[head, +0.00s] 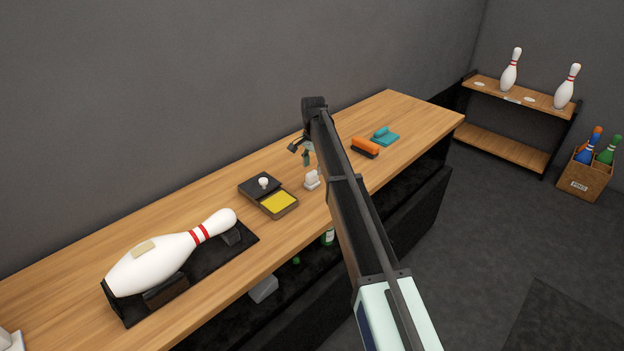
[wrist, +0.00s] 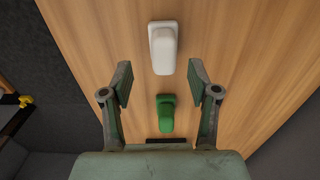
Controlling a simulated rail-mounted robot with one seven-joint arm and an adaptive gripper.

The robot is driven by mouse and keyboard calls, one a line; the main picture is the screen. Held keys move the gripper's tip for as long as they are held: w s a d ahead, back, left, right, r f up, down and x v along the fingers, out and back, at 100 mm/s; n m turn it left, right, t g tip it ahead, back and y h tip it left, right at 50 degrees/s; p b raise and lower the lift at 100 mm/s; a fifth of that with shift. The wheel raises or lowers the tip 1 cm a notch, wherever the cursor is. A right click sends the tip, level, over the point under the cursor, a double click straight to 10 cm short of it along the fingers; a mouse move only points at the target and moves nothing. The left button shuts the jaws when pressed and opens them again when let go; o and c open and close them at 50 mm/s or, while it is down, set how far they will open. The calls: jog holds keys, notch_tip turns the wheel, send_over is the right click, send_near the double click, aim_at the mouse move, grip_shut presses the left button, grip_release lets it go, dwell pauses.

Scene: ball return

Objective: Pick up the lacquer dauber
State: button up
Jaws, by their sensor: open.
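A green rounded piece (wrist: 166,113) and a white rounded block (wrist: 163,47) lie on the wooden bench below my gripper (wrist: 160,84). I cannot tell for sure which is the lacquer dauber. In the wrist view the green piece shows between my two spread fingers, and the white block shows just beyond their tips. My gripper is open and empty. In the head view my gripper (head: 301,150) is over the bench, partly behind my arm, with a white block (head: 312,179) just below it; the green piece is not clear there.
A dark tray with a yellow pad (head: 279,203) and a bowling pin on a black cradle (head: 241,243) stand to the left. An orange brush (head: 365,147) and a teal one (head: 386,137) lie to the right. The bench's far right end is clear.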

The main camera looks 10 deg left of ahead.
aim_at(312, 172)
jog(key=shift+w+a+f+p, duration=0.15)
jog(key=shift+f+p, duration=1)
jog(key=shift+f, duration=1.45)
grip_shut()
